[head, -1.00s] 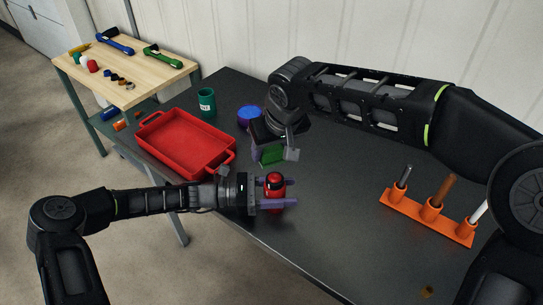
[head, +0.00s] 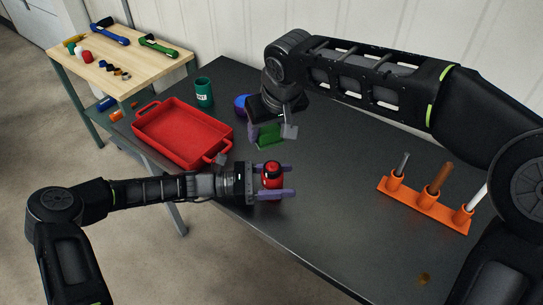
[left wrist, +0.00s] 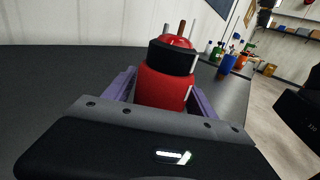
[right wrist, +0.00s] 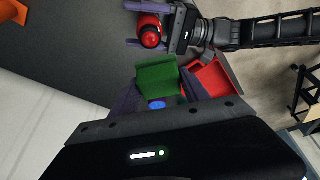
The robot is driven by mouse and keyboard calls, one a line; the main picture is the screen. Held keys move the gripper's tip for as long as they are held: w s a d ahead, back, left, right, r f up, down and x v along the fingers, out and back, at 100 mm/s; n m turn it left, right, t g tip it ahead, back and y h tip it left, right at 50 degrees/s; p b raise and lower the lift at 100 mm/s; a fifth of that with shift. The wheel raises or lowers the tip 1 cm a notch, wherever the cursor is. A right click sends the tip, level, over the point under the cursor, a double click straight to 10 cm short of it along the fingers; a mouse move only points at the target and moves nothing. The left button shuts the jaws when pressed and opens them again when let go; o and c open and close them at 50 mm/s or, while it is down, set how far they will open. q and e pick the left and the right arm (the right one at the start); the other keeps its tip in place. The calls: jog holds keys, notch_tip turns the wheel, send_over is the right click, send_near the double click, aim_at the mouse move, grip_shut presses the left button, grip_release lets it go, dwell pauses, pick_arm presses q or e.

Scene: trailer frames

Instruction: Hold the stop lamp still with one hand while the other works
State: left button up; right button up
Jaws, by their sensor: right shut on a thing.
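The stop lamp (head: 272,178) is red with a black band and stands upright on the dark table. My left gripper (head: 275,182) has its purple fingers on either side of it, open around it. The left wrist view shows the lamp (left wrist: 163,85) between the fingers, with thin rods on or behind its top; contact is hard to tell. My right gripper (head: 266,134) is shut on a green angled piece (head: 269,140), held beyond the lamp and apart from it. The green piece (right wrist: 158,76) also shows in the right wrist view.
A red tray (head: 182,160) lies left of my right gripper. A green cup (head: 204,92) and a blue round thing (head: 241,103) stand behind. An orange rack (head: 425,205) with upright rods is at right. A wooden side table (head: 145,66) holds tools. The table's front middle is clear.

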pick_arm(q)
jog(key=shift+o, duration=1.1)
jog(key=a, duration=1.2)
jog(key=shift+s, duration=0.4)
jog(key=shift+s+f, duration=0.1)
